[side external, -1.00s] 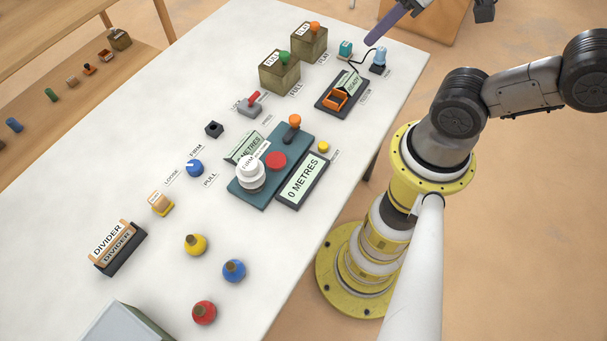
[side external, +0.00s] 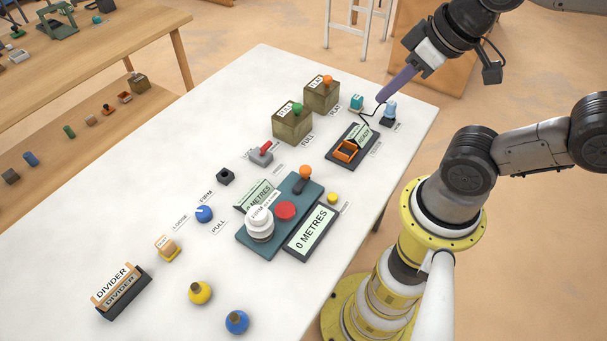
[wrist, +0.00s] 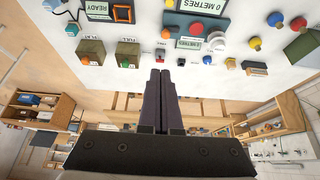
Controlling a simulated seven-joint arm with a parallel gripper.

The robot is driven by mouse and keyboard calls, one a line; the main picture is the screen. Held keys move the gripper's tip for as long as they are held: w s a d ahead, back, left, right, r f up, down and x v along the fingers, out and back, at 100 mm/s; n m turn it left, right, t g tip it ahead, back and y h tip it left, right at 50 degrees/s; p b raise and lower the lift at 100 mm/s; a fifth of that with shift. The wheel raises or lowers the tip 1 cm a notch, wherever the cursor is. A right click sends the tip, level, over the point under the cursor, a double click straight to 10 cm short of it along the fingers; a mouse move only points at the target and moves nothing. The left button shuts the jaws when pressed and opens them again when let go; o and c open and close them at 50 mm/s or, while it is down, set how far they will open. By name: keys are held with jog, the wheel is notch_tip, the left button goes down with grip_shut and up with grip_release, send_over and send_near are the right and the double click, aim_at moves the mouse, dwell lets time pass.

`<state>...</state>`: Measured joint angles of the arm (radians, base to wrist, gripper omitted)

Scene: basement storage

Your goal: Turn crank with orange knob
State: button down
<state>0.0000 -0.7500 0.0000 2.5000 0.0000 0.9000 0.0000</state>
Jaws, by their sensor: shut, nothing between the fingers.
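The crank's orange knob (side external: 305,172) stands on a short dark arm on a teal base (side external: 257,243) in the side view. Beside the crank on that base are a red button (side external: 285,210) and a white knob (side external: 259,224). A display next to it reads 0 METRES (side external: 311,229). My gripper (side external: 381,98) has long purple fingers and hangs near the table's far right end, away from the crank. In the wrist view its dark fingers (wrist: 160,72) are together and empty. The teal base also shows beyond them, near the top edge.
Two olive boxes (side external: 292,128) with knobs, an orange tray (side external: 346,151) on a dark panel, a teal block (side external: 356,102) and a light-blue piece (side external: 389,110) lie nearer my gripper. A red-handled lever (side external: 262,153) and a yellow button (side external: 332,198) flank the crank.

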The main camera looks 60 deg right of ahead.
jog(key=c, duration=1.1)
grip_release()
jog(key=shift+o, duration=1.1)
jog(key=shift+w+r+n, duration=0.15)
jog(key=shift+n, duration=0.45)
jog(key=o, duration=0.3)
jog(key=w+n, duration=0.1)
jog(key=w, duration=0.1)
jog(key=w+r+n, duration=0.1)
jog(key=n, duration=0.1)
jog(key=shift+w+n, duration=0.3)
jog(key=shift+w, duration=0.1)
jog(key=shift+o, duration=0.2)
jog(key=n+g, duration=0.6)
send_over(305, 169)
notch_tip(305, 169, down, 15)
notch_tip(305, 169, down, 13)
